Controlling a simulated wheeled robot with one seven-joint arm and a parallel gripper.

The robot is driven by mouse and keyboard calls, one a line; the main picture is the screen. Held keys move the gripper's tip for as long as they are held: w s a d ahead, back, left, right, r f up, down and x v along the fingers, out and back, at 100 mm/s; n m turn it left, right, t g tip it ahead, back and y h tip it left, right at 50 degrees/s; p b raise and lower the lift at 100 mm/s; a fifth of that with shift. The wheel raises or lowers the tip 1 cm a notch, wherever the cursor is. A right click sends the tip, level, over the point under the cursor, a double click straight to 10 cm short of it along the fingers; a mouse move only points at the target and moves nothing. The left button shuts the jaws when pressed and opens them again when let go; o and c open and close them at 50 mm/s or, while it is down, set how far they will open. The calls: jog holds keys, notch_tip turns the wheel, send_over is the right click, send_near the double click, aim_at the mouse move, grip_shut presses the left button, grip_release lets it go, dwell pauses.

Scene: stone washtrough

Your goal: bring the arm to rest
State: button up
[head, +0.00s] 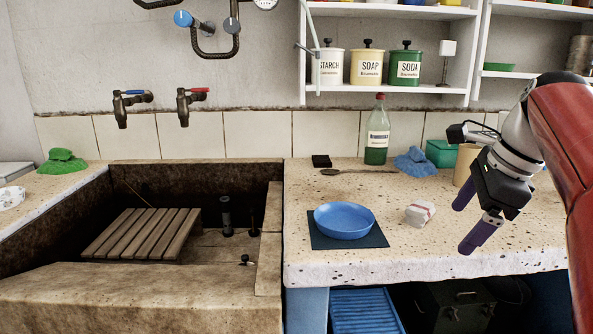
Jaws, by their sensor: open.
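My gripper (473,222) hangs over the right part of the stone counter, its purple-tipped fingers spread apart with nothing between them. My red and white arm comes in from the right edge of the head view. The gripper is to the right of a small white wrapped block (420,213) and appears apart from it. A blue bowl (344,221) sits on a dark mat (376,240) further left.
The stone trough (140,305) with a wooden slatted board (143,233) is on the left. A green bottle (377,135), blue cloth (414,162), green box (441,153) and tan cup (465,164) stand along the counter's back. Shelves (390,88) with canisters hang above.

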jog(key=s+a+f+n+t+h, duration=0.1)
jog(key=s+a+f+n, duration=0.5)
jog(key=f+n, duration=0.3)
jog(key=s+a+f+n+t+h, duration=0.1)
jog(key=s+a+f+n, duration=0.5)
jog(key=s+f+n, duration=0.3)
jog(key=f+n, duration=0.1)
jog(key=n, duration=0.2)
jog(key=shift+f+n+h, duration=0.15)
jog(key=shift+n+h, duration=0.15)
